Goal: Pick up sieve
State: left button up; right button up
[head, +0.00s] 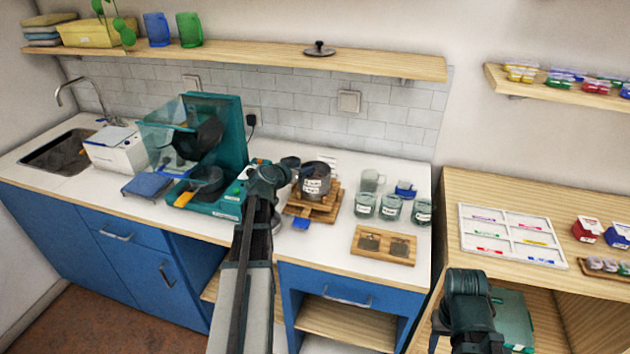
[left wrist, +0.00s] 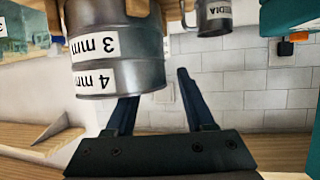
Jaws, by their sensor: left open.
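The sieve (head: 316,184) is a grey metal stack with white labels, standing on a wooden stand (head: 308,210) in the middle of the white counter. In the left wrist view the sieve (left wrist: 120,45) fills the upper left, with labels reading 3 mm and 4 mm. My left gripper (head: 276,176) is just left of the sieve in the head view. In the left wrist view it (left wrist: 159,86) is open, its dark fingers apart with nothing held between them. One finger's tip is partly hidden by the sieve's edge; I cannot tell whether they touch. Only part of my right arm shows, low at right.
A teal machine (head: 225,150) stands left of the sieve. Several glass jars (head: 390,206) and a wooden tray (head: 384,245) stand to the right. A shelf (head: 270,54) runs above.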

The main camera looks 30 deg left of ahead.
pick_arm(q)
jog(key=shift+w+a+f, duration=0.1)
jog(key=shift+w+f, duration=0.15)
jog(key=shift+w, duration=0.3)
jog(key=shift+s+r, duration=0.1)
jog(key=shift+c, duration=0.5)
grip_shut()
jog(key=shift+r, duration=0.1)
